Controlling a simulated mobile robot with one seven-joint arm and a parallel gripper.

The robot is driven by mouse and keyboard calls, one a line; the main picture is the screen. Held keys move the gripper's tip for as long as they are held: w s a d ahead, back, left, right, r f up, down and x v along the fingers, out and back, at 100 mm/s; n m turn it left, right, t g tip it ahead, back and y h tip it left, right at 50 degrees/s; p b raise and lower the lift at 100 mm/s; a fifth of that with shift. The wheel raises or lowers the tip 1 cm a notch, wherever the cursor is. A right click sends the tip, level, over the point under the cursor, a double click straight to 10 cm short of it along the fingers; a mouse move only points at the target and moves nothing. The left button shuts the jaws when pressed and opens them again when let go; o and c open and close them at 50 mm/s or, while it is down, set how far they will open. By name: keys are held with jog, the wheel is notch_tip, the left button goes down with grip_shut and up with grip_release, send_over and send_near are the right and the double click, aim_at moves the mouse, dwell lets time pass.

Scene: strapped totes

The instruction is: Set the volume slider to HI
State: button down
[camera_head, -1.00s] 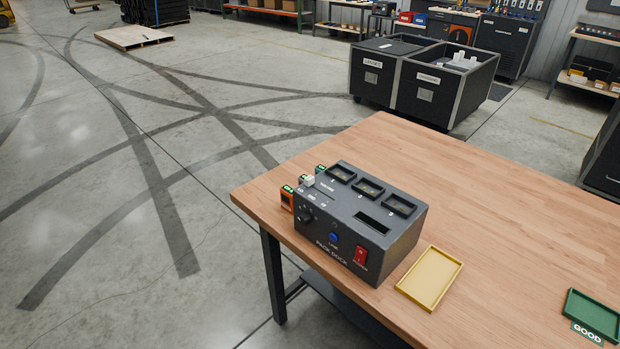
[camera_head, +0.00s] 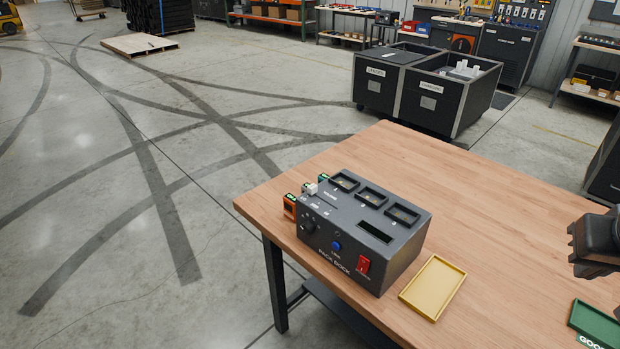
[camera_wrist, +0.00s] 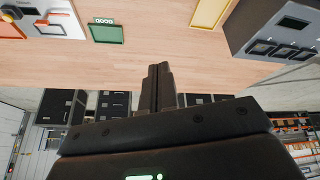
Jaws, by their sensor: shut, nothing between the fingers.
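The volume slider (camera_head: 311,189) has a small pale knob on the top face of the grey dock (camera_head: 355,229), near its left end. Its scale lettering is too small to read, so I cannot tell its setting. The dock also shows upside down at the upper right of the wrist view (camera_wrist: 262,22), with the slider out of that frame. My gripper (camera_wrist: 158,68) is shut and empty, its fingers together over the wooden table. In the head view its dark body (camera_head: 596,245) shows at the right edge, well to the right of the dock and apart from it.
A yellow tray (camera_head: 433,287) lies just right of the dock on the table (camera_head: 470,200). A green tray (camera_head: 597,322) labelled GOOD is at the lower right. Orange and green blocks (camera_head: 290,206) stand at the dock's left side. Bare tabletop lies behind the dock.

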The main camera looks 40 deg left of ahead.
jog(key=w+a+r+n+y, duration=0.1)
jog(key=w+a+r+n, duration=0.1)
jog(key=w+a, duration=0.35)
jog(key=w+a+r+n, duration=0.1)
jog(key=w+a+n, duration=0.1)
jog(key=a, duration=0.7)
jog(key=n+g+y, duration=0.2)
jog(key=n+g, duration=0.3)
jog(key=n, duration=0.4)
send_over(312, 189)
jog(key=a, duration=0.3)
notch_tip(312, 189, down, 10)
jog(key=shift+w+r, duration=0.25)
jog(key=shift+w, duration=0.1)
jog(key=shift+d+f, duration=0.2)
jog(key=shift+f, duration=2.2)
jog(key=shift+d+f, duration=0.15)
jog(key=shift+f, duration=2.2)
